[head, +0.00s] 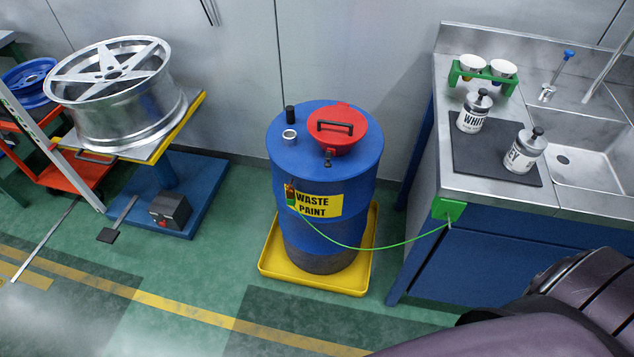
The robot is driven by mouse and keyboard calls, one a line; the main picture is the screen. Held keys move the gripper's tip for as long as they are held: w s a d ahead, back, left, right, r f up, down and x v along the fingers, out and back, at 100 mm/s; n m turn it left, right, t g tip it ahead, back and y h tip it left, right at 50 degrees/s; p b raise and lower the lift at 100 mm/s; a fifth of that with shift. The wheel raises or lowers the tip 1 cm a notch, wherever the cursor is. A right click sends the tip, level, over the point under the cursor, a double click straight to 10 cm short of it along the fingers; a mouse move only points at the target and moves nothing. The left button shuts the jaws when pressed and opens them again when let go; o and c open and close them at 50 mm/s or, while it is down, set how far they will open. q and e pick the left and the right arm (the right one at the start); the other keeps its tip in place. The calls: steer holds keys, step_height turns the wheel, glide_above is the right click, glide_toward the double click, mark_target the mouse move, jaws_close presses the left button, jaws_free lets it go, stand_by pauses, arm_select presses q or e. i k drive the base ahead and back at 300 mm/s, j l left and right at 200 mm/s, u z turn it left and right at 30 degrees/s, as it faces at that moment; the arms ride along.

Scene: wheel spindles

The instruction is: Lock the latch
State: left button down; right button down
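A blue waste paint drum (333,217) stands upright in the middle of the head view. A red round lid (341,122) with a dark handle lies on its top and looks closed. A small dark latch-like part (328,160) shows at the lid's front edge; it is too small to tell whether it is locked. My dark purple arm shows at the bottom right. Neither gripper is in view.
The drum stands in a yellow tray (315,281). A green cable (387,246) runs from the drum to the steel counter (582,208), which holds two paint cans (474,111). A wheel rim (125,92) rests on a lift at left.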

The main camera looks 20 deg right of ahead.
mark_target(329, 155)
steer(key=i+l+z, duration=0.1)
steer(key=z, duration=0.25)
steer(key=i+l+z, duration=0.15)
steer(key=z, duration=0.2)
